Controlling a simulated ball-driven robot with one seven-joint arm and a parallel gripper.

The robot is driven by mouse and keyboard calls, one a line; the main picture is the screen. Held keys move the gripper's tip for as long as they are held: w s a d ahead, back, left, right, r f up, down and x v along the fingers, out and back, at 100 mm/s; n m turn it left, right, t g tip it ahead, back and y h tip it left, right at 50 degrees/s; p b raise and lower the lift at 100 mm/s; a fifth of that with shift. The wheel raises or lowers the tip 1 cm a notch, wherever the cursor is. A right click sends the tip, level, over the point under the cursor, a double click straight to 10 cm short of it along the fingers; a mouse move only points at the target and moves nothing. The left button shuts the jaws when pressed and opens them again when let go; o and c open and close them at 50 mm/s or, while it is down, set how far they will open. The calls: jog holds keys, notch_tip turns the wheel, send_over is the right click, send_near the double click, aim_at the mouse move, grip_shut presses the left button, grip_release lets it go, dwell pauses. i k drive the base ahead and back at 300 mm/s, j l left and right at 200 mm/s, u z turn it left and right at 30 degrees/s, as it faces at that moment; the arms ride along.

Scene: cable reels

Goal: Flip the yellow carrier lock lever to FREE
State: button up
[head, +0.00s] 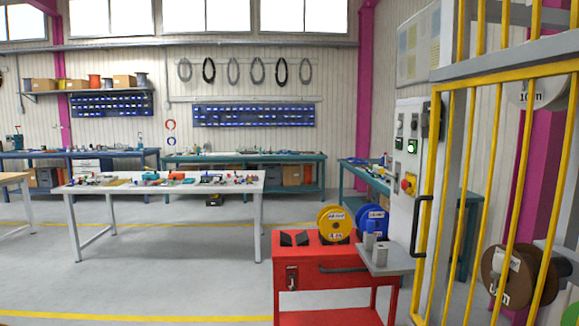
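I cannot make out a yellow carrier lock lever or a FREE mark in the head view. At the right stands a yellow barred gate (437,160) with a black handle (420,226), and reels show behind its bars, among them a brown reel (507,262). A pale control cabinet (403,150) beside the gate carries lit green buttons and a red knob on yellow (408,183). My gripper is not in view.
A red cart (300,265) in front holds black V-blocks, a yellow reel (335,222) and a blue reel (371,219). A grey shelf with metal blocks (378,251) juts from its right side. A white table (160,187) stands left; the floor between is clear.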

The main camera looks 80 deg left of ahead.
aim_at(382, 171)
jog(key=u, duration=1.65)
jog(key=i+j, duration=0.2)
jog(key=i, duration=0.3)
jog(key=i+j, duration=0.25)
jog(key=i, duration=0.25)
jog(key=i+j+z, duration=0.1)
jog(key=i, duration=0.4)
jog(key=j, duration=0.1)
